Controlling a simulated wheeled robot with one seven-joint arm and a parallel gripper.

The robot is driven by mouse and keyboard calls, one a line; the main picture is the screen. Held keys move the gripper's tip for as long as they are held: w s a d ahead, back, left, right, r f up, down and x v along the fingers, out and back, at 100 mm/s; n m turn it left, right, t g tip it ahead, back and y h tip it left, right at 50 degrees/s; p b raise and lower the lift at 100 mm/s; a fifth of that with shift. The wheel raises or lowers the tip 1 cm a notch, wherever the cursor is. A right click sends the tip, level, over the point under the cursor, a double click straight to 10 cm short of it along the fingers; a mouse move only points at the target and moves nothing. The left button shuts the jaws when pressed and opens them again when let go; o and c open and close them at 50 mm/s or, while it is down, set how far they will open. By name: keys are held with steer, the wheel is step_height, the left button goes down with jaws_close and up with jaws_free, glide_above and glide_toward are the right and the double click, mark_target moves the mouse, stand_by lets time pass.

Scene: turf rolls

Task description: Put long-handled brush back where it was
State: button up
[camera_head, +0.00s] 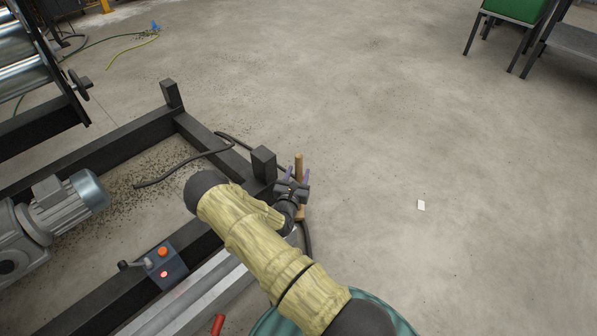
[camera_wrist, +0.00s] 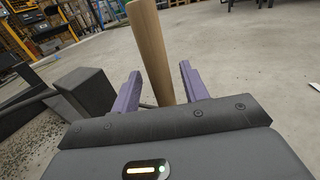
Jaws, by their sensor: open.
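The long-handled brush shows as a wooden handle (camera_head: 299,168) standing nearly upright beside the corner post of the black frame. In the wrist view the handle (camera_wrist: 152,50) rises between the two purple fingers, leaning slightly. My gripper (camera_head: 291,178) is open around the handle, with a visible gap between the handle and the right finger. In the wrist view my gripper (camera_wrist: 160,90) also shows its fingers apart. The brush's head is hidden behind my gripper and arm, and I cannot tell what the handle's lower end rests on.
The black frame (camera_head: 205,138) with its post (camera_head: 263,165) is just left of the handle. A black cable (camera_head: 190,155) loops over it. A motor (camera_head: 75,200) and a control box (camera_head: 163,264) sit left. A white scrap (camera_head: 421,205) lies on open concrete floor to the right.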

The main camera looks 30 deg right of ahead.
steer(key=p+v, duration=0.5)
steer(key=v, duration=0.6)
steer(key=shift+p, duration=0.4)
